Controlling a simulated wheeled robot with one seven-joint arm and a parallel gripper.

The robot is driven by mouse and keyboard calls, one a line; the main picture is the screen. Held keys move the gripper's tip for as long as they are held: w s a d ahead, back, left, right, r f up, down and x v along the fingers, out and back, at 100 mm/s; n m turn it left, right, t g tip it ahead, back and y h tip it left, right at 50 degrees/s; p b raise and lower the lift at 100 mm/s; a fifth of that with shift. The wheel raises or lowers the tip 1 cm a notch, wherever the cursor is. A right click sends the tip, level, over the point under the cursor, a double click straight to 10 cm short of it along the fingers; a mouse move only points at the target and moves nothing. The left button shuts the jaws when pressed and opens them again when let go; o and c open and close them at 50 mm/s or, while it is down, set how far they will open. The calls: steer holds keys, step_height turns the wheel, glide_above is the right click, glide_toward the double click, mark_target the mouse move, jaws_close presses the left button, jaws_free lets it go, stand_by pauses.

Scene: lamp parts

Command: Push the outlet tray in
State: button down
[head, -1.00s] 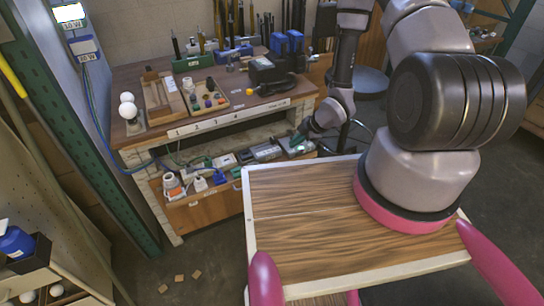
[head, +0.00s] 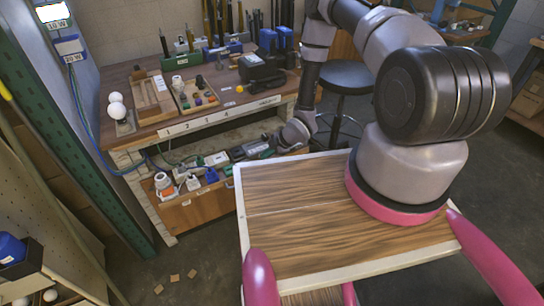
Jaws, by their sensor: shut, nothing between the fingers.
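The outlet tray (head: 202,207) is a wooden drawer under the workbench, pulled partly out toward me. It holds sockets, plugs and power strips. My gripper (head: 270,139) is shut and empty at the right part of the tray, low beside the dark and grey outlets there. Its fingertips are small and partly lost against those outlets, so I cannot tell whether they touch the tray. My arm reaches down to it from the upper right.
The workbench (head: 143,137) above carries a wooden rack, a parts tray (head: 195,95), white bulbs and tools. A stool (head: 345,77) stands right of it. A green post (head: 100,185) and shelves are at left. Small wooden pieces lie on the floor.

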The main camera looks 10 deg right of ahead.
steer(key=shift+w+a, duration=0.25)
steer(key=shift+w, duration=0.4)
steer(key=w+a, duration=0.4)
steer(key=w, duration=0.8)
steer(key=shift+w, duration=0.15)
